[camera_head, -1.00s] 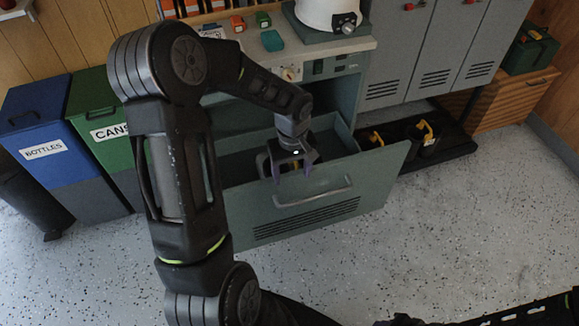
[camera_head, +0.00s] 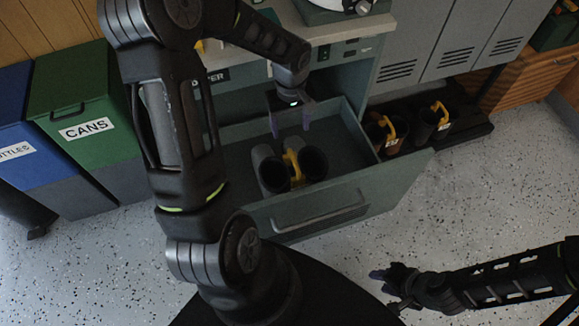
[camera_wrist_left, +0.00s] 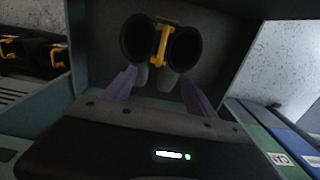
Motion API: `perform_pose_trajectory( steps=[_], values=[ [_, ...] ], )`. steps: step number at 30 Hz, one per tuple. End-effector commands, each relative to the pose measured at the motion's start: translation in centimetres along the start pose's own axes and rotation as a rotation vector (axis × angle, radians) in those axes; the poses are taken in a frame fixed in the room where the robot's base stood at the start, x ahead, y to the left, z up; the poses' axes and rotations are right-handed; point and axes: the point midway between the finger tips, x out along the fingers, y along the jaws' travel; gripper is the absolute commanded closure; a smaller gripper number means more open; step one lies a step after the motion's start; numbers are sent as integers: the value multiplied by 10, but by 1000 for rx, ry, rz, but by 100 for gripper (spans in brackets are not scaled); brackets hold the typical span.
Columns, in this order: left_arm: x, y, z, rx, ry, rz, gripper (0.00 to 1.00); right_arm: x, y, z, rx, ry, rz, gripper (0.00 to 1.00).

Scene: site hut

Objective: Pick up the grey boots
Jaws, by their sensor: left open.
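The grey boots (camera_head: 314,164) are a pair joined by a yellow clip (camera_head: 292,163). They stand in the open drawer (camera_head: 350,152) with their dark openings up. My left gripper (camera_head: 291,126) is open and empty, above the drawer and behind the boots in the head view. In the left wrist view the boots (camera_wrist_left: 183,48) and yellow clip (camera_wrist_left: 161,40) are beyond the open fingers (camera_wrist_left: 157,90), apart from them. My right gripper (camera_head: 392,285) is low over the floor at the right; its fingers are too small to judge.
More dark boots with yellow clips (camera_head: 440,115) stand on a black tray (camera_head: 470,135) right of the drawer. A green CANS bin (camera_head: 85,95) and a blue bin (camera_head: 30,150) stand left. Grey lockers (camera_head: 425,40) rise behind.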

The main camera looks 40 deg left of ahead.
Motion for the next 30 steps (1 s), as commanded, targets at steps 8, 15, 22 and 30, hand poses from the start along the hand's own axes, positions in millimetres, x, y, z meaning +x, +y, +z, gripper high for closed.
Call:
perform_pose_trajectory(
  steps=[8, 15, 22, 30],
  values=[
    [47, 0, 0, 0, 0, 0, 35, 44, 18, 0, -1, 0, 1, 64],
    [68, 0, 0, 0, 1, 1, 35, 64, 26, 0, -2, 1, 2, 64],
    [66, 0, 0, 0, 0, 0, 35, 62, 25, 0, -2, 1, 2, 64],
    [80, 0, 0, 0, -1, -1, 35, 64, 26, 0, -2, 1, 1, 64]
  ],
)
